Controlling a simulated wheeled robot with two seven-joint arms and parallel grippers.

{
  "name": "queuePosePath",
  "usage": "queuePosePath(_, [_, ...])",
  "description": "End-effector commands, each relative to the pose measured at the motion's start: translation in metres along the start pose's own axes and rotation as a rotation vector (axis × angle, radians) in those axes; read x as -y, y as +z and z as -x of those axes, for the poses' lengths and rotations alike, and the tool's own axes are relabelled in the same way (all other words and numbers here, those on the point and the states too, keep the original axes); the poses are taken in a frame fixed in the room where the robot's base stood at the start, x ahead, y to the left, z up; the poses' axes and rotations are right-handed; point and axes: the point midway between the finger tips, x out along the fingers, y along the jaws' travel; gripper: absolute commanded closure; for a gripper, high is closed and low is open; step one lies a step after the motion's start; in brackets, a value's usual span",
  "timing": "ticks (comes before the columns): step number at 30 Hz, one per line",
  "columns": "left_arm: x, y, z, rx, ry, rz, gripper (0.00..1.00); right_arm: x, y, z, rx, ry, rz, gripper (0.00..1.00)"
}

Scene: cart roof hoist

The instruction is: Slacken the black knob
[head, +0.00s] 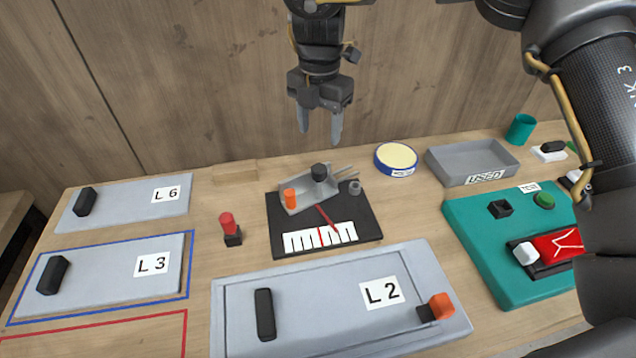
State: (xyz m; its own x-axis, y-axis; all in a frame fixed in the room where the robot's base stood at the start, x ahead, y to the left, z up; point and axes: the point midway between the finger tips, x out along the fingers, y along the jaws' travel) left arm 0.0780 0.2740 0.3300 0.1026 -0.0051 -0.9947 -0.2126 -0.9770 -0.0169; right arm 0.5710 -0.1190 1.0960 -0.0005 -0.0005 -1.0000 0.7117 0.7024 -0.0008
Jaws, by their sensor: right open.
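The black knob (320,172) stands upright on a grey bracket of the gauge fixture (290,231), which has a black base, a white scale and a red pointer. An orange knob (289,194) is on the same bracket, left of the black one. My right gripper (320,138) points down above the fixture, open and empty, a little above the black knob and apart from it. The lower part of the black knob is hard to make out. My left gripper does not show.
Grey panels L2 (330,300), L3 (115,272) and L6 (125,205) with black handles lie on the table. A small red-topped piece (228,225) stands left of the fixture. A yellow-topped round tin (396,158), a USED tray (470,160) and a green board (480,250) are at right.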

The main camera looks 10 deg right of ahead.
Motion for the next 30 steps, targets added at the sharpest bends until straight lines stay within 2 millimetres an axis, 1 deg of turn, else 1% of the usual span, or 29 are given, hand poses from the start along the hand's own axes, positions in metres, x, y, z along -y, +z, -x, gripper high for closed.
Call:
queuePosePath(1, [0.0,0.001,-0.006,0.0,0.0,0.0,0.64,0.0,0.0,-0.006,0.0,0.001,0.0,0.45])
queuePosePath(7, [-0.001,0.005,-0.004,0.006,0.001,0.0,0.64,-0.001,0.0,-0.006,0.0,0.0,0.001,0.45])
queuePosePath(11, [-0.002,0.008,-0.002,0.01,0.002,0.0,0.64,0.0,0.0,-0.017,-0.001,-0.004,0.002,0.45])
queuePosePath(21, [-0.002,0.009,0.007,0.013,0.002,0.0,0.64,0.0,-0.001,-0.078,-0.001,-0.004,0.003,0.45])
queuePosePath(25, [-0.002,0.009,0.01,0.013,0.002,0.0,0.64,-0.001,-0.001,-0.097,-0.001,-0.002,0.003,0.45])
queuePosePath(30, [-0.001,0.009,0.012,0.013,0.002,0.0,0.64,-0.001,-0.001,-0.11,-0.001,-0.001,0.003,0.45])
